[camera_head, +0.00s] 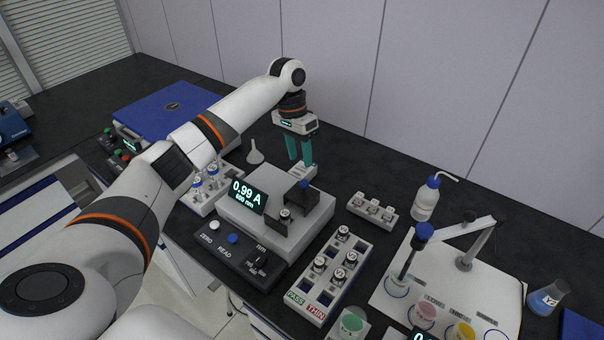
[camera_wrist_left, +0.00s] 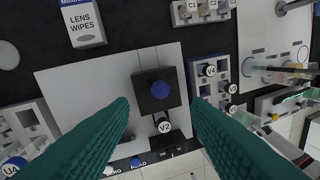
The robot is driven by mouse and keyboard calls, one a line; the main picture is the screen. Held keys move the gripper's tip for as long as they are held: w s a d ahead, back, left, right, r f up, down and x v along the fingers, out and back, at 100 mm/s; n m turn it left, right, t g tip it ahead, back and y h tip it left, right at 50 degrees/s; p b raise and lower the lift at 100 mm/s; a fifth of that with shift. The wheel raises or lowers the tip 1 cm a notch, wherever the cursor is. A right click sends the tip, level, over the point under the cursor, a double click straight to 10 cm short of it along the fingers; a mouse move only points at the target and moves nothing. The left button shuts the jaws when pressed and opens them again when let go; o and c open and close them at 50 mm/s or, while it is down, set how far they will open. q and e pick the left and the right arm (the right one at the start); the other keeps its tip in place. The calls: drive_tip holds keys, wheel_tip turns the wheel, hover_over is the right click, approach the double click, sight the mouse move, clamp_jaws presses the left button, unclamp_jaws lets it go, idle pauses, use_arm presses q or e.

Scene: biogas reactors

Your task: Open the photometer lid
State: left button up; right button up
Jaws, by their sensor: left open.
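The photometer (camera_head: 300,230) is a light grey box with a display reading 0.99 A, 600 nm. On its top is a black block-shaped lid (camera_head: 300,194) with a blue knob, which also shows in the left wrist view (camera_wrist_left: 147,82). A capped vial marked V2 (camera_wrist_left: 163,126) stands uncovered right beside the lid, on the side towards the front panel. My left gripper (camera_head: 300,160) is open and empty, pointing down above and behind the photometer. In the left wrist view its teal fingers (camera_wrist_left: 160,108) are spread, with the lid between and beyond them. My right gripper is out of sight.
A lens wipes box (camera_wrist_left: 86,27) stands behind the photometer. A vial rack (camera_head: 320,298) marked PASS and THIN is to its right, another rack (camera_head: 203,205) to its left. A small rack (camera_head: 372,210), wash bottle (camera_head: 425,200) and white board (camera_head: 505,285) with cups lie further right.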

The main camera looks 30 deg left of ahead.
use_arm(q)
drive_tip(key=shift+w+a+r+b, duration=0.1)
drive_tip(key=shift+a+r+b, duration=0.15)
drive_tip(key=shift+r, duration=0.9)
drive_tip(key=shift+w+a+r+b, duration=0.1)
drive_tip(key=shift+a+r+b, duration=0.1)
drive_tip(key=shift+r, duration=0.95)
drive_tip(key=shift+s+f, duration=0.1)
